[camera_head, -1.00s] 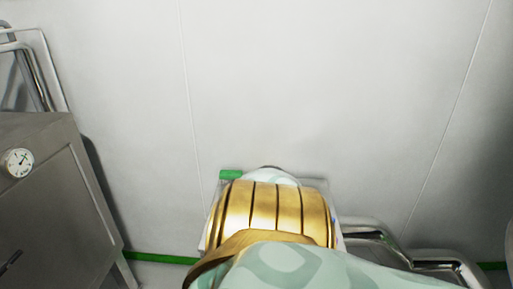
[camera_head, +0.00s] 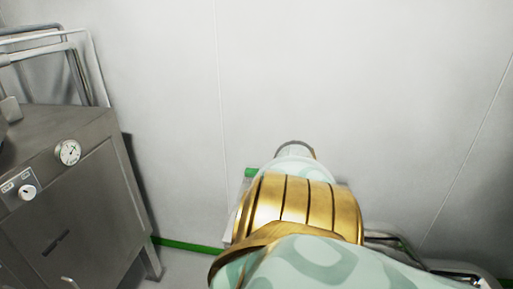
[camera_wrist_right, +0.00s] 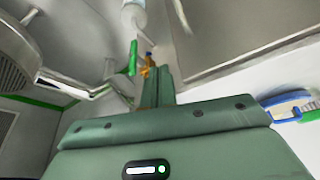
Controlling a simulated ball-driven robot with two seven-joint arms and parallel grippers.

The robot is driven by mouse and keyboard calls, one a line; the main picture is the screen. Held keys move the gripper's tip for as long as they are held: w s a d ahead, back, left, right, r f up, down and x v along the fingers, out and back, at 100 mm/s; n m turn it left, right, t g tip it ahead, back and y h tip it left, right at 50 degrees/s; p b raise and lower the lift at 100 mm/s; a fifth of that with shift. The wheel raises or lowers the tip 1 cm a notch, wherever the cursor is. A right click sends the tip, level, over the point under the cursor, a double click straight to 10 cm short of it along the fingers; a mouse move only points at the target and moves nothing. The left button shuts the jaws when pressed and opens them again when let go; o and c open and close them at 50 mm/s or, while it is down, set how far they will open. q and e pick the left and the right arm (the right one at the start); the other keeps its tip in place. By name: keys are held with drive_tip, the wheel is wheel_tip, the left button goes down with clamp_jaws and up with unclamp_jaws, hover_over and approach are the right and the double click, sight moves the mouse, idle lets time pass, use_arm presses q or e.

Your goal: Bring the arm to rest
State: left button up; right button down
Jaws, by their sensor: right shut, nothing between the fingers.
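My own arm, with a gold banded section (camera_head: 300,211) and a pale green patterned sleeve, comes in from the lower right in the head view. It is bent in front of the white wall, and its gripper is hidden there. In the right wrist view my right gripper (camera_wrist_right: 157,80) shows beyond its green padded body, with its narrow green fingers together. I see nothing held between them. My left gripper is in neither view.
A steel cabinet (camera_head: 75,200) with a round gauge (camera_head: 67,152) and pipes above it stands at the left. Steel tubing (camera_head: 395,245) runs low behind my arm at right. The white wall (camera_head: 340,80) is bare above the arm.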

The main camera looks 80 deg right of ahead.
drive_tip(key=w+a+f+m+t+y+b, duration=0.1)
drive_tip(key=w+a+f+m+t, duration=0.1)
drive_tip(key=w+a+f+m, duration=0.55)
drive_tip(key=w+a+f+m+t+y+b, duration=0.1)
drive_tip(key=w+f+m, duration=0.3)
drive_tip(key=w+m, duration=0.8)
drive_tip(key=w+a+f+m+t+y+b, duration=0.1)
drive_tip(key=w+a+f+m+t, duration=0.1)
drive_tip(key=w+a+f+m, duration=0.6)
drive_tip(key=s+a+f+m+g+b, duration=0.1)
drive_tip(key=s+a+f+m, duration=0.3)
drive_tip(key=s+a+m, duration=0.3)
drive_tip(key=s+a+f+m+g+b, duration=0.1)
drive_tip(key=s+a+f+m+b, duration=0.1)
drive_tip(key=s+a+f+m, duration=0.2)
drive_tip(key=s+a+m, duration=0.3)
drive_tip(key=s+m, duration=0.2)
drive_tip(key=m, duration=0.2)
drive_tip(key=shift+s+a+g+y, duration=0.25)
drive_tip(key=shift+s+g+y, duration=0.05)
drive_tip(key=shift+y, duration=0.1)
